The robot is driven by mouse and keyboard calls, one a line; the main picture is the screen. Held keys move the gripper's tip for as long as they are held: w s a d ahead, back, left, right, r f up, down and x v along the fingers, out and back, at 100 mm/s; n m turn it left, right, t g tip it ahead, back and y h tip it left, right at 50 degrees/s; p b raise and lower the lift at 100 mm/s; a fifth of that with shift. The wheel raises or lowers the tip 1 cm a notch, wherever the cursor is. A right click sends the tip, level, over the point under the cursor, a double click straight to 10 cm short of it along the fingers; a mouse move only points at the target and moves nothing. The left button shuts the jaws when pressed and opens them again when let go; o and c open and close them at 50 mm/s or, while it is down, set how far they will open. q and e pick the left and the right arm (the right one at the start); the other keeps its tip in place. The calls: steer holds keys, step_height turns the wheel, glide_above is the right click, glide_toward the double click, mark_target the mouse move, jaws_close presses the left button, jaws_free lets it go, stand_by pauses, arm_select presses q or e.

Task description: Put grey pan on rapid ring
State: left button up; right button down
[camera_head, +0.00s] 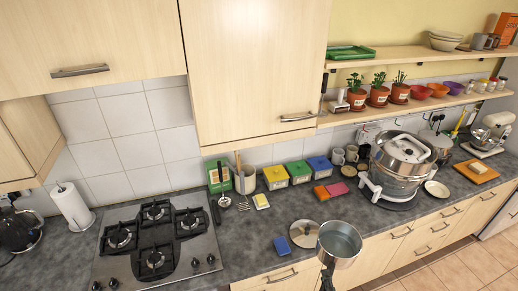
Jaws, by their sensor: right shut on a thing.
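The grey pan (339,241) is at the bottom centre, at the counter's front edge, and its open top faces up. Its handle points down toward the bottom edge of the picture. My right gripper (327,279) is a dark shape at the handle, shut on the pan and only partly in view. The gas hob (218,262) is on the left, clear of the pan. It has several burners with black grates: back (155,211), left (120,237), right (189,221) and front (155,260). I cannot tell for sure which is the rapid ring. All burners look empty. My left gripper is not in view.
A round lid (304,234) and a blue sponge (282,246) lie between hob and pan. A utensil pot (245,180) and coloured boxes (276,177) stand along the wall. A paper roll (73,206) stands left.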

step_height(320, 180, down, 15)
steer(key=b, duration=1.3)
steer(key=shift+w+b, duration=0.15)
steer(key=shift+b, duration=0.25)
